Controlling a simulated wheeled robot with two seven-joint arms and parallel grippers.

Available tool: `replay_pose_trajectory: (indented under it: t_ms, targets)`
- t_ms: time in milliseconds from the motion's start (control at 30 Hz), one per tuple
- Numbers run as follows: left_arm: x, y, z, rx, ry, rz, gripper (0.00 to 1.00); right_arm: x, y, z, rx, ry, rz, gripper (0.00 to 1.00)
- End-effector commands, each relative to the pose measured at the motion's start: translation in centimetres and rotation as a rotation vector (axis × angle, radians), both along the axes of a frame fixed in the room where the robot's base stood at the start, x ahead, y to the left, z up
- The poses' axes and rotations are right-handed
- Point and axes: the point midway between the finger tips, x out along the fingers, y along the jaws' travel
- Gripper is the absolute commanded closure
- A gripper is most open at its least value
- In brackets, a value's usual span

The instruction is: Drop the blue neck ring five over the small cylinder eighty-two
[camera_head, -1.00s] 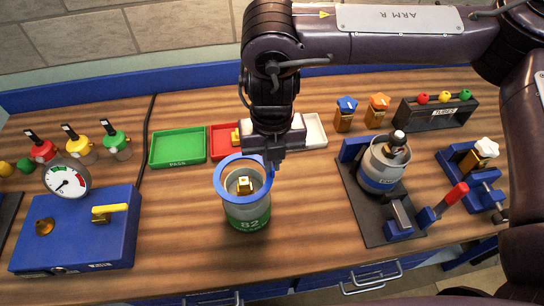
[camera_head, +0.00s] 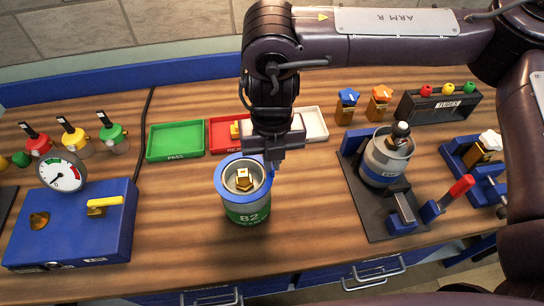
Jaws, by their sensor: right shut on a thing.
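The small cylinder eighty-two (camera_head: 249,212) stands upright on the wooden bench, grey with a green lower band marked 82 and a brass valve on top. The blue neck ring (camera_head: 222,177) is around the cylinder's upper end, close to its rim. My right gripper (camera_head: 273,165) comes down from above and is shut on the ring's right side. I cannot tell whether the ring rests on the cylinder. My left gripper is not in view.
Green (camera_head: 176,141), red (camera_head: 219,136) and white (camera_head: 314,122) trays lie behind. A blue gauge box (camera_head: 75,232) stands left. Another cylinder (camera_head: 386,160) sits in a dark fixture (camera_head: 377,207) at right. Bare bench lies between the gauge box and the cylinder.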

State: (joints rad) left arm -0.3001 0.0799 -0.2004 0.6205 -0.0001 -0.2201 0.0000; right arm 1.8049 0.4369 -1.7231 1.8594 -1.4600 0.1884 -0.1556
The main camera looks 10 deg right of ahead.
Motion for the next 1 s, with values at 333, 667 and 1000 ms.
replay_pose_trajectory:
  t_ms: [333, 667, 1000]
  targets:
    - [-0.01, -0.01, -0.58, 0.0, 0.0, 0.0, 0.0, 0.01, 0.0, -0.79, 0.0, 0.0, 0.0, 1.0]
    - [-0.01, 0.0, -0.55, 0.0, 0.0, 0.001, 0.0, 0.0, 0.0, -0.77, 0.0, 0.0, 0.0, 0.73]
    - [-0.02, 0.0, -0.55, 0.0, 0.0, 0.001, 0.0, -0.01, 0.0, -0.77, 0.0, 0.0, 0.0, 0.69]
